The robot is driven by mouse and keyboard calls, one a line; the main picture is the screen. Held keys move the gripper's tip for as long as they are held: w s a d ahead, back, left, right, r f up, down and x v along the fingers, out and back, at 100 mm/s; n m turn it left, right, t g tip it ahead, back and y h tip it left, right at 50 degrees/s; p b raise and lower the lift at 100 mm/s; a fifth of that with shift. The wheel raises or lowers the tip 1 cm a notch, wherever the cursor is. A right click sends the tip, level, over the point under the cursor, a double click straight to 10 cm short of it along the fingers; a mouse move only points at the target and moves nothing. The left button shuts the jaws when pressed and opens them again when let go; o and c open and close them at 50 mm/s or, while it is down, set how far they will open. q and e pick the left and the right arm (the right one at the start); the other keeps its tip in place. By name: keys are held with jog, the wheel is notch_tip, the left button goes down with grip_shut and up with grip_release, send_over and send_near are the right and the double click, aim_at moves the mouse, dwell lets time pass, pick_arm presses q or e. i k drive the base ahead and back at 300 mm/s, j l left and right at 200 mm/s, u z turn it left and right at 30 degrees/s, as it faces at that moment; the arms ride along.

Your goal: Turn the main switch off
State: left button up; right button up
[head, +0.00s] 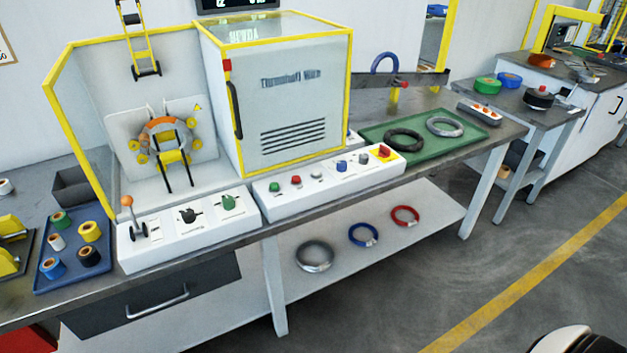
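The main switch (382,152) looks like the red knob on a yellow plate at the right end of a long white control panel (330,176). The panel lies along the front edge of the workbench. The knob is too small to tell its position. Neither of my grippers shows in the head view. A white and black rounded part at the bottom right corner may be mine.
Left of the switch are several small buttons. A second white panel (190,235) has a lever and knobs. Behind stands the yellow-framed wrapping machine (290,100).

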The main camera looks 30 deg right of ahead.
aim_at(384, 152)
jog(key=z, duration=1.35)
